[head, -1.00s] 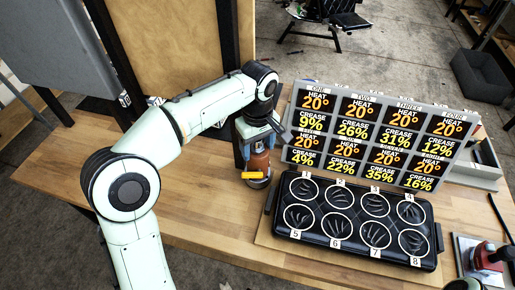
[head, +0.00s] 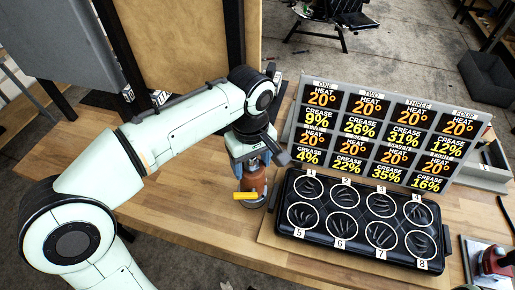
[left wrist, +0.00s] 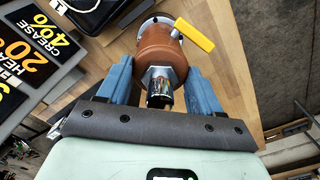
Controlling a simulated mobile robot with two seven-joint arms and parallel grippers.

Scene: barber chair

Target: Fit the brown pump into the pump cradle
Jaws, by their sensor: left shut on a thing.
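The brown pump (head: 255,181) with a yellow lever (head: 246,196) is at the end of my left arm, left of the black mat. My left gripper (head: 255,160) is shut on it, with blue fingers on both sides. In the left wrist view the brown body (left wrist: 160,48) sits between the fingers (left wrist: 158,70), its yellow lever (left wrist: 194,34) pointing to the right. A silver round part shows at its far end. I cannot tell whether it touches the table, and I cannot make out the pump cradle. My right gripper is not in view.
A black mat (head: 286,222) with numbered circles lies right of the pump. Behind it stands a display panel (head: 347,132) of heat and crease numbers. A red device (head: 494,260) sits at the lower right. The wooden table (head: 195,212) is bare left of the pump.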

